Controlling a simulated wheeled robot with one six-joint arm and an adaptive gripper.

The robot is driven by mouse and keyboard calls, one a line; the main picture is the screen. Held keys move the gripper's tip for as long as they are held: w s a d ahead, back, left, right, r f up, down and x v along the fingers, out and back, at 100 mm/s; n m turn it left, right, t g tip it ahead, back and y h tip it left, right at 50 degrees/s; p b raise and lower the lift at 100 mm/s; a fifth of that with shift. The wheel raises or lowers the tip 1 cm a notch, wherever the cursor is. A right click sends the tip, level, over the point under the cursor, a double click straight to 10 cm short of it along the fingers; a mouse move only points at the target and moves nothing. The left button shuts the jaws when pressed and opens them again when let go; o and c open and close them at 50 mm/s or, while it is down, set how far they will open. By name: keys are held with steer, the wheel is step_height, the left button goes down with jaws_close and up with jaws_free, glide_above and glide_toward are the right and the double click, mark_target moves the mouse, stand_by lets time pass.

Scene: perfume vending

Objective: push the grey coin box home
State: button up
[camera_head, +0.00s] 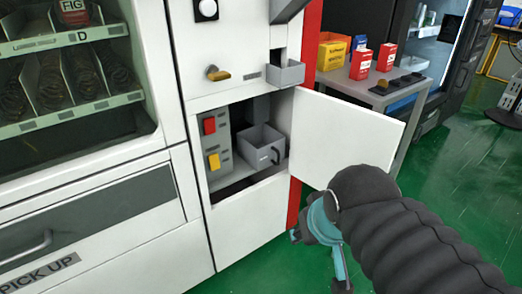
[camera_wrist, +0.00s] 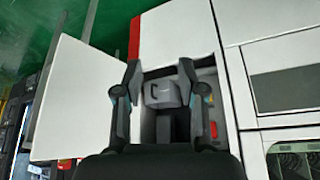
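The grey coin box (camera_head: 258,154), an open-topped bin with a dark handle on its front, sits inside the open compartment of the white machine, right of a grey panel. Its front is near the opening; how far it reaches back is hidden. My gripper (camera_head: 318,262) is in front of and below the compartment, apart from the box. In the wrist view, my gripper (camera_wrist: 160,70) has its two fingers spread with nothing between the tips. The coin box (camera_wrist: 163,93) shows beyond, framed between the fingers.
The white compartment door (camera_head: 345,138) stands swung open to the right, beside my arm. The grey panel (camera_head: 218,145) carries a red and a yellow switch. A small grey tray (camera_head: 287,75) juts out above. A side table (camera_head: 375,92) with boxes stands behind the door. Green floor lies below.

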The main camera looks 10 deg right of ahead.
steer(key=shift+d+f, duration=0.1)
steer(key=shift+f, duration=0.2)
steer(key=c, duration=0.6)
steer(key=shift+m+g, duration=0.3)
steer(key=shift+g, duration=0.4)
steer(key=w+f, duration=0.1)
steer(key=d+f+b, duration=0.1)
steer(key=w+f+b, duration=0.1)
steer(key=f, duration=0.1)
steer(key=shift+w+d, duration=0.15)
steer(key=shift+w, duration=0.2)
jaws_close()
steer(key=w+d+f+g+b, duration=0.1)
steer(key=w+d+f+b, duration=0.15)
steer(key=w, duration=0.75)
steer(key=w+d+f+g+b, duration=0.1)
steer(key=w+d+f+b, duration=0.15)
steer(key=w, duration=0.75)
steer(key=w+d+r+n+t+y, duration=0.15)
steer(key=w+r+n, duration=0.3)
steer(key=w, duration=0.45)
steer(key=w+a+f+n+b, duration=0.1)
steer(key=w+a+f+b, duration=0.1)
steer(key=w+f, duration=0.3)
steer(key=shift+w+a+f+g, duration=0.2)
steer(key=shift+a+f+g, duration=0.2)
steer(key=shift+f, duration=1.65)
